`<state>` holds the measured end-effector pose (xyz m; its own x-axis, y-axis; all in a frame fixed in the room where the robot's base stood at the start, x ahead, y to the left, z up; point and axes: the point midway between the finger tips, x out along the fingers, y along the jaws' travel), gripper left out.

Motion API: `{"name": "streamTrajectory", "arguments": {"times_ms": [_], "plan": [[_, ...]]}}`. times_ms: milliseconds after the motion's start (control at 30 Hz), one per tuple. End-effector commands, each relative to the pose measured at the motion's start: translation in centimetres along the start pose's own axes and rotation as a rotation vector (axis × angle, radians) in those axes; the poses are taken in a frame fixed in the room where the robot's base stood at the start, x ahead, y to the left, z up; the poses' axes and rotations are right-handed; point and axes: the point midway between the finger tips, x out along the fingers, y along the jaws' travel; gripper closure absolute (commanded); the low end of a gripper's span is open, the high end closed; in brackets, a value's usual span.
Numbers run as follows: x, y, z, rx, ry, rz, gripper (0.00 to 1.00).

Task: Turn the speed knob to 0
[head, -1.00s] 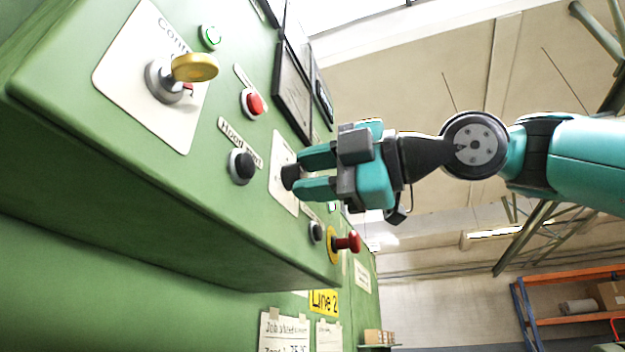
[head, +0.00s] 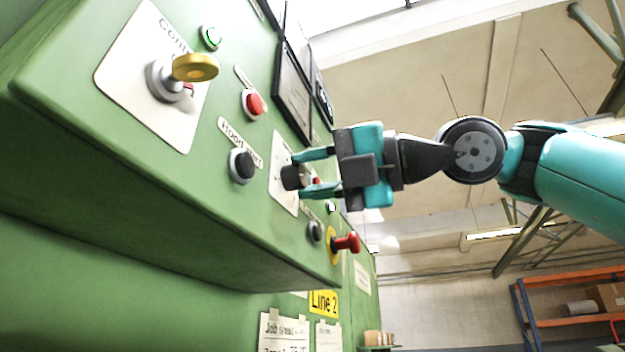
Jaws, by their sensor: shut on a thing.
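The speed knob (head: 291,177) is a dark round knob on a pale plate (head: 279,192) on the green panel, in the middle of the head view. My gripper (head: 310,177) reaches it from the right, its two teal fingers above and below the knob. The fingers are shut on the knob. The knob's pointer and the markings on the plate cannot be read from this angle.
Close to the knob are a black button (head: 242,166), a red button (head: 253,103), a small dark button (head: 315,232) and a red mushroom button (head: 347,242). Free room lies right.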

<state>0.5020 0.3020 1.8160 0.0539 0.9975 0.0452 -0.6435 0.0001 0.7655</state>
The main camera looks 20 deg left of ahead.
Motion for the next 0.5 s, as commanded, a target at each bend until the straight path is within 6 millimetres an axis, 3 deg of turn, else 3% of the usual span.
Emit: {"name": "streamTrajectory", "arguments": {"times_ms": [500], "plan": [[0.02,-0.05,-0.05,-0.039,0.004,0.0,0.9]]}}
